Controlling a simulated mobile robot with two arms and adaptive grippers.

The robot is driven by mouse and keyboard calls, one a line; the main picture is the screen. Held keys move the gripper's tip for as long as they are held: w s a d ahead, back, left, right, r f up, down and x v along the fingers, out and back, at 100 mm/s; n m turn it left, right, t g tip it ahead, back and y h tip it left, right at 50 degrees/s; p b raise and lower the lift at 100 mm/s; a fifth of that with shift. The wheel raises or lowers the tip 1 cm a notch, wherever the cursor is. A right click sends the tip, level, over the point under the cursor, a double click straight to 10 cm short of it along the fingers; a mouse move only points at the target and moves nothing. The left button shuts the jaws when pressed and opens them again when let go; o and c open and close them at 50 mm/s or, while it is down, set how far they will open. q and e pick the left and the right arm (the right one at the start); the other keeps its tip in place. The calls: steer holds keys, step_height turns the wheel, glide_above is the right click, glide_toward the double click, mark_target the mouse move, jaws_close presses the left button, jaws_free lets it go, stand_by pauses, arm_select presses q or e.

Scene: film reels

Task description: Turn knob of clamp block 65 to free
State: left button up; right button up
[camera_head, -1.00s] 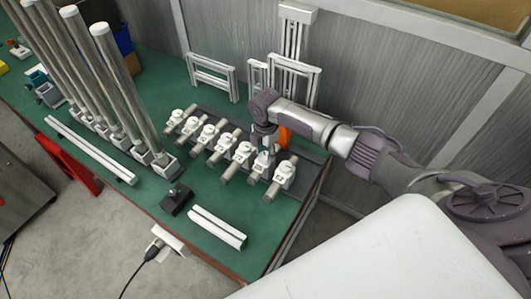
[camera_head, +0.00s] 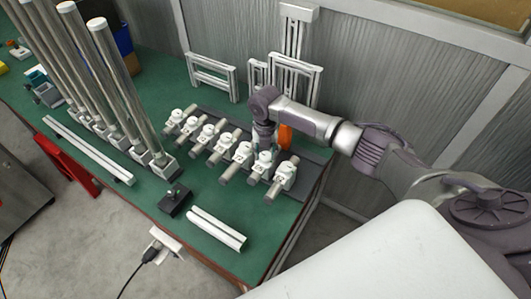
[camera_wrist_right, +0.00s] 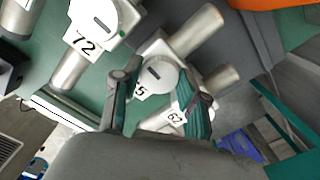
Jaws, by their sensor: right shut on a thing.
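Clamp block 65 (camera_head: 262,169) is a white block with a round knob, second from the right end of the row in the head view. In the right wrist view its pale knob (camera_wrist_right: 154,76) has a dark slot, and its label is partly covered, with a "5" showing. My right gripper (camera_head: 263,147) comes down on this block from above. In the wrist view my right gripper (camera_wrist_right: 157,88) has one finger on each side of the knob and is shut on it. My left gripper is out of view.
Neighbouring clamp blocks stand close by: one labelled 72 (camera_wrist_right: 83,42) and one whose label looks like 62 (camera_wrist_right: 174,117). Several tall silver columns (camera_head: 118,80) stand at left on the green table. An orange object (camera_head: 284,136) is behind the gripper. White rails (camera_head: 216,229) lie in front.

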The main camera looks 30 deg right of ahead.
mark_target(265, 155)
steer(key=shift+n, duration=0.4)
steer(key=o, duration=1.1)
steer(key=shift+o, duration=0.2)
step_height(265, 155, up, 12)
stand_by(0.4)
